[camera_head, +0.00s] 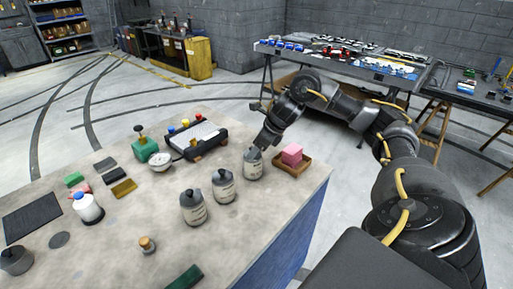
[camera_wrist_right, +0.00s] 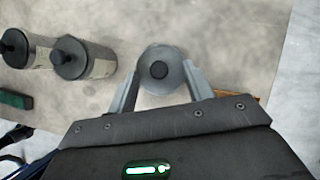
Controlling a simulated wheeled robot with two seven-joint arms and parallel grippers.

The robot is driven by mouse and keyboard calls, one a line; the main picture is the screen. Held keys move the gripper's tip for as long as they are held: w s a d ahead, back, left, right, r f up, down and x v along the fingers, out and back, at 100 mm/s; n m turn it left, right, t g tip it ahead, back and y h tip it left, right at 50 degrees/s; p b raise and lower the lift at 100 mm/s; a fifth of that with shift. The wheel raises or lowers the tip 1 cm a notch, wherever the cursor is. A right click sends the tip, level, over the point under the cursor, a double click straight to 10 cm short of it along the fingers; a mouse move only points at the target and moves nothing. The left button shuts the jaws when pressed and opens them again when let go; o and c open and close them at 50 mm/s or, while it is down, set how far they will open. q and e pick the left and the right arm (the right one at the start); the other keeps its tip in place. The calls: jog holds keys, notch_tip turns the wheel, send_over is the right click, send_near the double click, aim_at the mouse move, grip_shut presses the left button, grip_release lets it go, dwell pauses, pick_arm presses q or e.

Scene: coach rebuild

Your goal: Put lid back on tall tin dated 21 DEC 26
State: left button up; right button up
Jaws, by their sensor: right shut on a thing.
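Three tall grey tins with pale labels stand in a slanting row on the bench: the near tin (camera_head: 193,210), the middle tin (camera_head: 223,190) and the far tin (camera_head: 252,168). Near and middle tins wear dark-knobbed lids. The labels are too small to read. My right gripper (camera_head: 261,146) is at the top of the far tin. In the right wrist view its fingers (camera_wrist_right: 162,78) are shut on a round grey lid (camera_wrist_right: 158,52) with a dark knob, seen from above. Whether the lid is seated on the tin is hidden. My left gripper is not in view.
A wooden tray with a pink block (camera_head: 292,154) stands just right of the far tin. The bench's right edge is close.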

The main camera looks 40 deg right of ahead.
dwell(0.4)
jog(key=o, duration=1.5)
jog(key=shift+r, duration=0.15)
jog(key=shift+r+p, duration=3.1)
jog(key=shift+r, duration=0.3)
grip_shut()
